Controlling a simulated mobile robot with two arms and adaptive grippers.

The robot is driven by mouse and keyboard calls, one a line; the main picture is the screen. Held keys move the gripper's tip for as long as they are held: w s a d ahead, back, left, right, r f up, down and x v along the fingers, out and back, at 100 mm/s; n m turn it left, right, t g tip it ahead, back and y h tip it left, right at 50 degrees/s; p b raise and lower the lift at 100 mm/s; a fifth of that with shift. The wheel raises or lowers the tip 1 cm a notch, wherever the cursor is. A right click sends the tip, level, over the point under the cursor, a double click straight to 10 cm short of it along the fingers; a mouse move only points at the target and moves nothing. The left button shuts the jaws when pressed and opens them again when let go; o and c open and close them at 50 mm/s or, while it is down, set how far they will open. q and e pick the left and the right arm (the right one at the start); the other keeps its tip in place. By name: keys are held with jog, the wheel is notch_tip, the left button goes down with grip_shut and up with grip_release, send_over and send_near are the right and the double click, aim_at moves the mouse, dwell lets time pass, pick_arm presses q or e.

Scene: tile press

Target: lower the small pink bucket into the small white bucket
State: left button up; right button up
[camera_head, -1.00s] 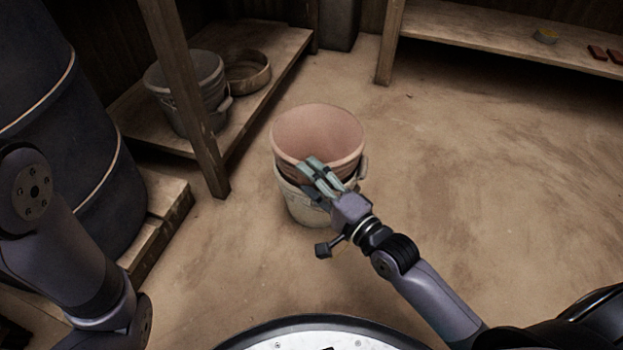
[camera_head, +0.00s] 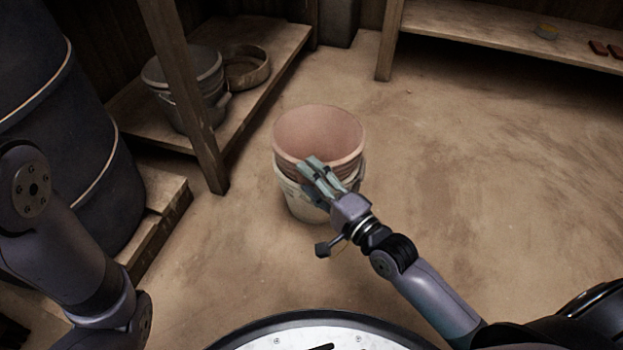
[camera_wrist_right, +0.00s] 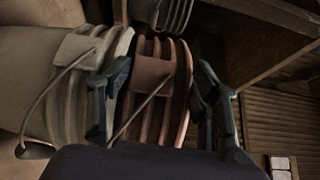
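The small pink bucket (camera_head: 318,132) stands upright with its lower part inside the small white bucket (camera_head: 299,200) on the floor. Its ribbed upper band shows above the white rim. My right gripper (camera_head: 313,168) is at the near side of the pink bucket. In the right wrist view, my right gripper (camera_wrist_right: 160,95) has its fingers wide apart, on either side of the pink bucket's upper band (camera_wrist_right: 172,112). The white bucket (camera_wrist_right: 70,85) is beyond one finger. I cannot see how deep the pink bucket sits. My left gripper is out of view.
A low wooden shelf (camera_head: 258,95) at the left holds a grey bucket (camera_head: 186,88) and a round sieve-like ring (camera_head: 247,68). A dark barrel (camera_head: 62,120) stands at the far left. Another shelf (camera_head: 480,35) is at the back right. The floor to the right is clear.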

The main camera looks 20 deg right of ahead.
jog(key=o, duration=0.4)
jog(key=shift+f, duration=0.4)
jog(key=shift+c, duration=0.2)
jog(key=shift+s+d, duration=0.1)
jog(key=v, duration=1.2)
jog(key=shift+r, duration=0.25)
